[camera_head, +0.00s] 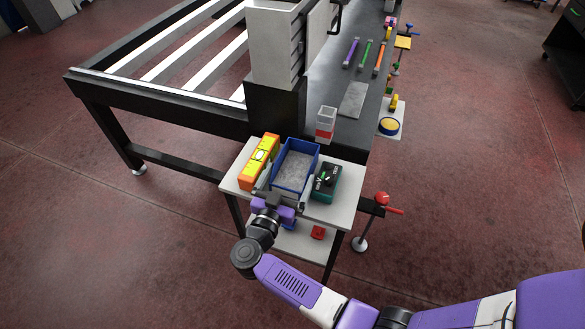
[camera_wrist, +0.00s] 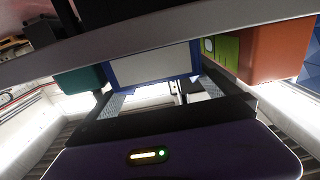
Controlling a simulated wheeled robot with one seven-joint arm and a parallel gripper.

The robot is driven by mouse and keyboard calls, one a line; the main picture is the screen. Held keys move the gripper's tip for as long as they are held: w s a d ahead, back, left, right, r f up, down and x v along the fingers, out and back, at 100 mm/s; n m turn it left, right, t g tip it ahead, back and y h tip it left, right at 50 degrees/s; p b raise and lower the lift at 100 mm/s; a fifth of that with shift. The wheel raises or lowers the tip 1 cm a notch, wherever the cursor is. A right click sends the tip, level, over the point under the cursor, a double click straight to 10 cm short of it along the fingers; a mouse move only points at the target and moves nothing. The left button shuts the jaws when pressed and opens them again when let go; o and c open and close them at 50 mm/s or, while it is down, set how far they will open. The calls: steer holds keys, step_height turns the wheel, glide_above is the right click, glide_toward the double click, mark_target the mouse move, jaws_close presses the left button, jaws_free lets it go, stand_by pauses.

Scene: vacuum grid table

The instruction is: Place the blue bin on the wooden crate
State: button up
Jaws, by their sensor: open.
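The blue bin (camera_head: 311,168), an open box with a grey interior, sits on a small light side table at the end of the long workbench. My gripper (camera_head: 281,188) is open at the bin's near end, its grey fingers spread close to the bin's near wall. I cannot tell if they touch it. The wrist view shows the bin's blue-edged pale face (camera_wrist: 155,66) beyond the spread fingers of my gripper (camera_wrist: 165,95). I see no wooden crate in either view.
On the side table (camera_head: 321,213), an orange and yellow level (camera_head: 259,162) stands close left of the bin and a dark green device (camera_head: 325,182) close right. A red and white cup-like block (camera_head: 325,124) is behind. A red-handled clamp (camera_head: 383,203) sticks out right.

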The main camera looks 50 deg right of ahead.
steer(key=v, duration=0.8)
steer(key=shift+s+r, duration=0.1)
